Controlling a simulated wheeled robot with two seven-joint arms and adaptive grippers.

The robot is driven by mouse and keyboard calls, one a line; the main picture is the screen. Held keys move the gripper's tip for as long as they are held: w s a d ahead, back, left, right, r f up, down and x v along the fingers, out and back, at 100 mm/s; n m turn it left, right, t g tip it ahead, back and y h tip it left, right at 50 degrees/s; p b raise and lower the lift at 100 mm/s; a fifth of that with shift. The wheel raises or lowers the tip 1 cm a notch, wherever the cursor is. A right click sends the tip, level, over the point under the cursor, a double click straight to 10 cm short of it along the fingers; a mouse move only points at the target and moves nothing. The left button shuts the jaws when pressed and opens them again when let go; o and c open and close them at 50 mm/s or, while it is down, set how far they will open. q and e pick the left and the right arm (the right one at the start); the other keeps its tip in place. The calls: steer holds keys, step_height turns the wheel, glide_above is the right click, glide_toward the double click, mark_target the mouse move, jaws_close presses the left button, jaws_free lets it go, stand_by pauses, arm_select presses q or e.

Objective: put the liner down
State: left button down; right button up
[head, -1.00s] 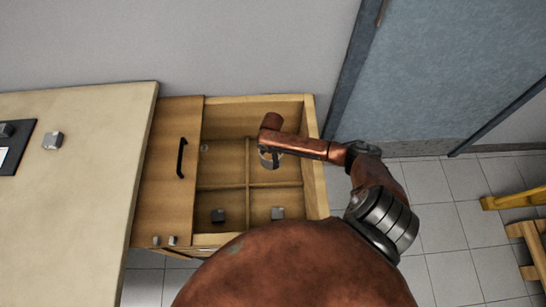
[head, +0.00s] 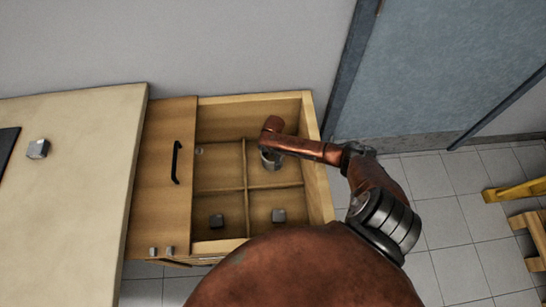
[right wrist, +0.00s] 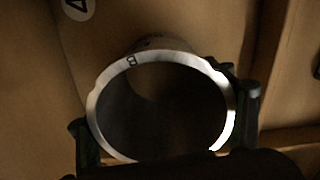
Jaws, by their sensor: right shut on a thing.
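The liner (right wrist: 230,105) is a hollow metal cylinder. In the right wrist view its bright rim is marked with a "B", and its inside is dark. It also shows in the head view (head: 270,160), under my right gripper (head: 271,150), in the far right compartment of the open wooden drawer (head: 318,170). My right gripper (right wrist: 165,128) is shut on the liner, with dark fingers at its left and right sides. I cannot tell whether the liner touches the drawer floor. My left gripper is not in view.
Dividers split the drawer into compartments. A round white label (right wrist: 78,8) shows in the wrist view. The tabletop (head: 75,200) at left holds a grey block (head: 38,149).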

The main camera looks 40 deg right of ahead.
steer(key=shift+f, duration=0.15)
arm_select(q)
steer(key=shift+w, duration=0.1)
arm_select(e)
steer(key=o, duration=1.5)
steer(key=shift+r, duration=0.35)
arm_select(q)
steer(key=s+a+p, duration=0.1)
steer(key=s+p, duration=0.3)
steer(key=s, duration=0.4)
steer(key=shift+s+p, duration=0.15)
steer(key=shift+p, duration=0.25)
arm_select(e)
steer(key=shift+r, duration=5.85)
